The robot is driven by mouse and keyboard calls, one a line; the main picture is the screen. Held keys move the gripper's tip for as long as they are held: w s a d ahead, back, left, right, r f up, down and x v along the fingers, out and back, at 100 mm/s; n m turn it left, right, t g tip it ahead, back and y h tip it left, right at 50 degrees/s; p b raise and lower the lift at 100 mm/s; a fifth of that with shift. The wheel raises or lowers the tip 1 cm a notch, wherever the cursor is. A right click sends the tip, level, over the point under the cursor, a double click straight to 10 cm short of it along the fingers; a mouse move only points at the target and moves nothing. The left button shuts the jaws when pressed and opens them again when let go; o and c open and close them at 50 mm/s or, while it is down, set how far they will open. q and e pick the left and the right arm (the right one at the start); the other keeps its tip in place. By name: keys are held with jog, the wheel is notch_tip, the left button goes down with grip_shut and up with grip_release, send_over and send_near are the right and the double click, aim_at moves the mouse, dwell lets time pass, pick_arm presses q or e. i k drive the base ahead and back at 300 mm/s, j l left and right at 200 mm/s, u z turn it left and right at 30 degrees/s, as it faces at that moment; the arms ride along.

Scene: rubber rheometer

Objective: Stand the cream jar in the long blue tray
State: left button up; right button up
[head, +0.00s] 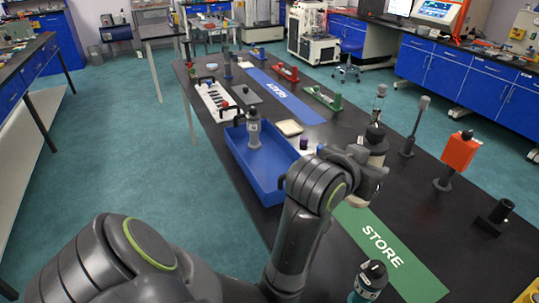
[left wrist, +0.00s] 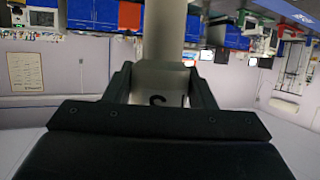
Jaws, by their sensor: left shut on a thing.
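The cream jar (head: 377,147), with a dark cap, is held in my left gripper (head: 372,172) to the right of the long blue tray, over the black bench. In the left wrist view the jar (left wrist: 164,45) is a pale cylinder between the two fingers (left wrist: 163,92), with part of a dark mark on it. The long blue tray (head: 254,173) lies on the bench; a grey bottle (head: 254,128) stands at its far end. The near part of its floor is empty. My right gripper is not in view.
A green STORE mat (head: 385,246) lies right of my arm, with a teal bottle (head: 369,281) close by. A cream dish (head: 289,128) and small items sit just beyond the tray. An orange-headed stand (head: 459,151) and a grey stand (head: 414,127) are at right.

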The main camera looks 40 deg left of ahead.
aim_at(266, 163)
jog(key=j+z, duration=0.25)
jog(key=j, duration=0.9)
jog(key=j+z, duration=0.25)
jog(key=j, duration=0.85)
jog(key=k, duration=0.05)
